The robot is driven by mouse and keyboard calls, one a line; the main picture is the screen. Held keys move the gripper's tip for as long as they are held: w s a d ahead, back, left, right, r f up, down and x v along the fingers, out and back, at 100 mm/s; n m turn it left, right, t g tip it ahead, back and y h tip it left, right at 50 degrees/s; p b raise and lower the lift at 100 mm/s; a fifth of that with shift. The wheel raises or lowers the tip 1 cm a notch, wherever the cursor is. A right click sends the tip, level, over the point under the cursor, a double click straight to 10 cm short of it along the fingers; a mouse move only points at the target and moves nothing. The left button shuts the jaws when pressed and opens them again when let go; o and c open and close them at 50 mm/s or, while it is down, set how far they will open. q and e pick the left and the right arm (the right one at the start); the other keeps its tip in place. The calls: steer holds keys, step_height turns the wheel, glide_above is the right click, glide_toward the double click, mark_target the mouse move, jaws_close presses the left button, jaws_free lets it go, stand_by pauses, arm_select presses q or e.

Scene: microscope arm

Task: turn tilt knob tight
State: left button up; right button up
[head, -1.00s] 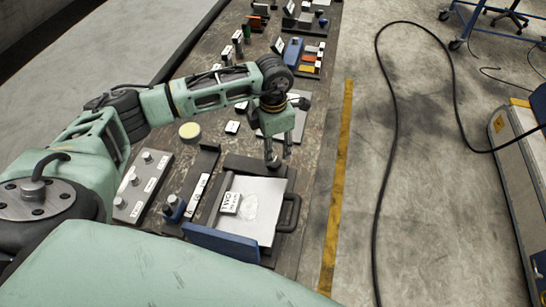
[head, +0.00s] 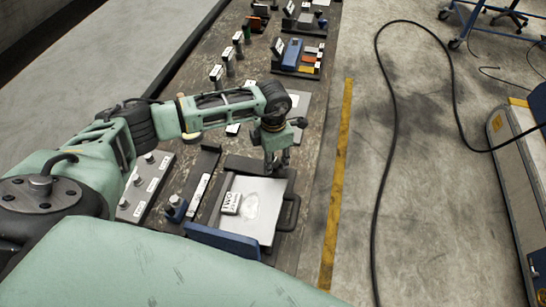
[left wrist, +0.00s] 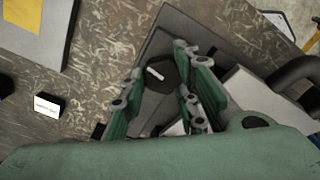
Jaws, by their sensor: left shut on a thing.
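The tilt knob (left wrist: 158,73) is a dark, faceted knob with a white line on its face. It shows between the fingers of my left gripper (left wrist: 160,70) in the left wrist view. The fingers are shut on it, one on each side. In the head view my left gripper (head: 277,162) points down at the dark bar (head: 245,165) along the far edge of the pale plate, and it hides the knob there. My right gripper is not in view.
The pale plate (head: 262,196) carries a labelled white block (head: 231,202), with a black handle (head: 290,213) at its right and a blue block (head: 222,241) in front. A grey strip with several knobs (head: 146,186) lies left.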

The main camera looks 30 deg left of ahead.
arm_select(q)
steer(key=shift+w+a, duration=0.15)
steer(key=c, duration=0.3)
steer(key=shift+w+a+m+b, duration=0.15)
steer(key=shift+m+b, duration=0.45)
steer(key=shift+b, duration=0.35)
steer(key=m+b, duration=0.8)
steer(key=b, duration=0.1)
steer(key=m+b, duration=0.4)
steer(key=b, duration=0.1)
steer(key=shift+w+d, duration=0.1)
steer(key=shift+d, duration=0.3)
steer(key=shift+d+r+m+b, duration=0.1)
steer(key=shift+r+m+b, duration=0.05)
steer(key=shift+m+b, duration=0.55)
steer(key=shift+d+r+m+b, duration=0.1)
steer(key=shift+m+b, duration=0.45)
steer(key=shift+m, duration=0.15)
steer(key=o, duration=1)
steer(key=shift+f, duration=0.1)
